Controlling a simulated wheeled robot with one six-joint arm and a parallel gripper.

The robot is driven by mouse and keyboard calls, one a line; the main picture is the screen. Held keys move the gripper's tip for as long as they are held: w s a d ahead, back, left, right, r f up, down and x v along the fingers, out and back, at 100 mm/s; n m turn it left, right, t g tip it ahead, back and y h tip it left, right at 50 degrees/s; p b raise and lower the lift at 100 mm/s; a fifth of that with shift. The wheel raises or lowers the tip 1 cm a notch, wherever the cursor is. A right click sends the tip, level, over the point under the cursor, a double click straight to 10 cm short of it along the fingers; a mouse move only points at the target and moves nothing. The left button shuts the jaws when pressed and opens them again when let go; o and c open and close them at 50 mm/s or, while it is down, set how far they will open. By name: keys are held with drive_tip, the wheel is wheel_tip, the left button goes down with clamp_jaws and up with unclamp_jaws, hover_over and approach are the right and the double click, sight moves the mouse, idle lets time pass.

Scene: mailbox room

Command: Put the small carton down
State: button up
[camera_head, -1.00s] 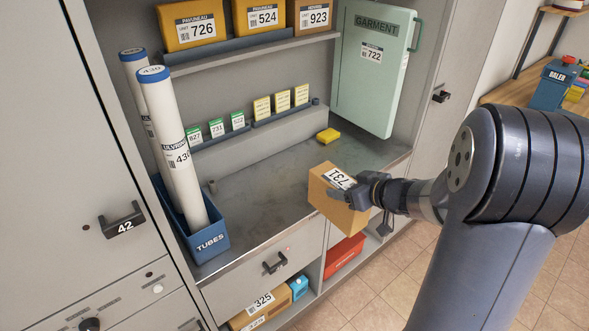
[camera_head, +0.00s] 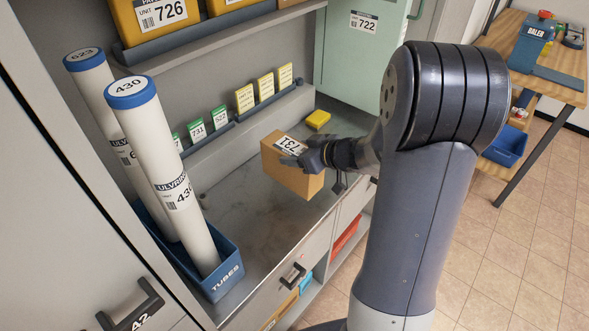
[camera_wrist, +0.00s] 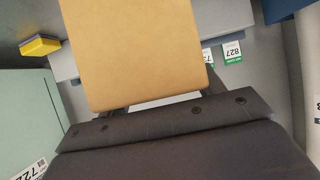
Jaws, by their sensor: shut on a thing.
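The small carton (camera_head: 290,172) is a tan cardboard box with a white 731 label on top. My gripper (camera_head: 306,158) is shut on it, with the carton at the grey metal counter (camera_head: 232,205). Whether its underside touches the counter is hard to tell. In the wrist view the carton (camera_wrist: 135,50) fills the upper middle, and the lower part of my gripper (camera_wrist: 165,125) crosses below it. My fingertips are mostly hidden there.
A blue TUBES bin (camera_head: 222,278) with two tall white tubes stands left on the counter. A yellow block (camera_head: 318,119) lies behind the carton. Small yellow and green cards (camera_head: 245,98) line a back ledge. A green GARMENT case (camera_head: 350,60) stands at the back right.

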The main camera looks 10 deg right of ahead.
wheel_tip(320, 180, down, 7)
drive_tip(key=shift+f+b, duration=0.1)
drive_tip(key=shift+b, duration=0.6)
drive_tip(key=shift+f, duration=0.1)
drive_tip(key=o, duration=1.6)
drive_tip(key=shift+r, duration=0.25)
drive_tip(key=p+v, duration=0.1)
drive_tip(key=v, duration=1.1)
drive_tip(key=shift+s+f, duration=0.1)
drive_tip(key=shift+f, duration=0.1)
